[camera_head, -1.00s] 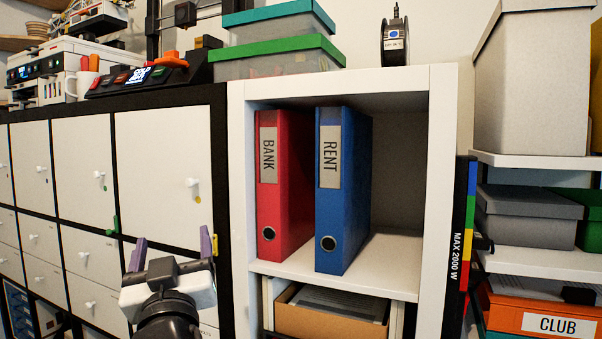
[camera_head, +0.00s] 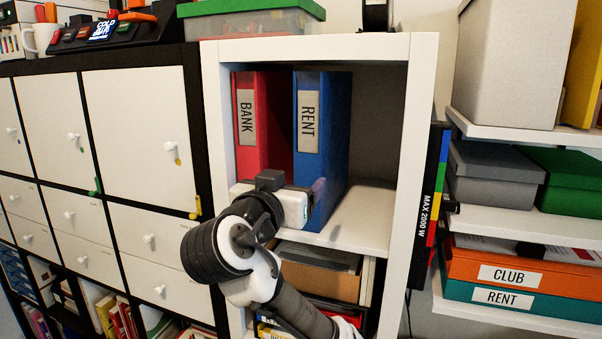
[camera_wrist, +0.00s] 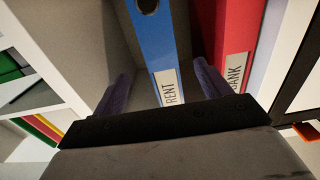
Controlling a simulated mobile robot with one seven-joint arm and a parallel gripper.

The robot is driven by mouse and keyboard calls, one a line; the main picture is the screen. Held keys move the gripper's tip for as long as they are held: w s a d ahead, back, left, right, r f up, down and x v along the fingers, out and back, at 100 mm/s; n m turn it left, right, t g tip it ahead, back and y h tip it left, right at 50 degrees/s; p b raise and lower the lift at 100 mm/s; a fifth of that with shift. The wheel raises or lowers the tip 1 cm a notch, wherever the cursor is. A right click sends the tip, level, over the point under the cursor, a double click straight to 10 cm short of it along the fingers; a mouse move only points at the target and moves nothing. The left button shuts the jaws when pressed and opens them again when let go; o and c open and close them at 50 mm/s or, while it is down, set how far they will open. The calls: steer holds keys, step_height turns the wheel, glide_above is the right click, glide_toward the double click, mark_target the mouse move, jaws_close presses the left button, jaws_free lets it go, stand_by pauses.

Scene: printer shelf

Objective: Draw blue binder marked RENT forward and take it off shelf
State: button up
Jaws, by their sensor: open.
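The blue binder marked RENT (camera_head: 309,130) stands upright in the white shelf's upper compartment (camera_head: 363,215), with its spine facing out. Its lower spine is hidden behind my gripper (camera_head: 302,192) in the head view. In the wrist view, which shows the scene upside down, my gripper (camera_wrist: 163,85) is open, with one purple finger on each side of the blue spine (camera_wrist: 152,35). I cannot tell whether the fingers touch it. The red binder marked BANK (camera_head: 264,120) stands to its left in the head view.
The compartment is empty right of the blue binder. Below it is a compartment with a brown box (camera_head: 318,278). White cabinet doors (camera_head: 140,125) are at left. At right, wall shelves hold boxes, including a teal one also labelled RENT (camera_head: 515,303).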

mark_target(309, 167)
steer(key=p+x, duration=0.3)
steer(key=x, duration=0.8)
steer(key=shift+w+d+p, duration=0.1)
steer(key=shift+w+p, duration=0.2)
steer(key=shift+w+d, duration=0.2)
steer(key=shift+w, duration=0.45)
steer(key=shift+f, duration=0.1)
jaws_close()
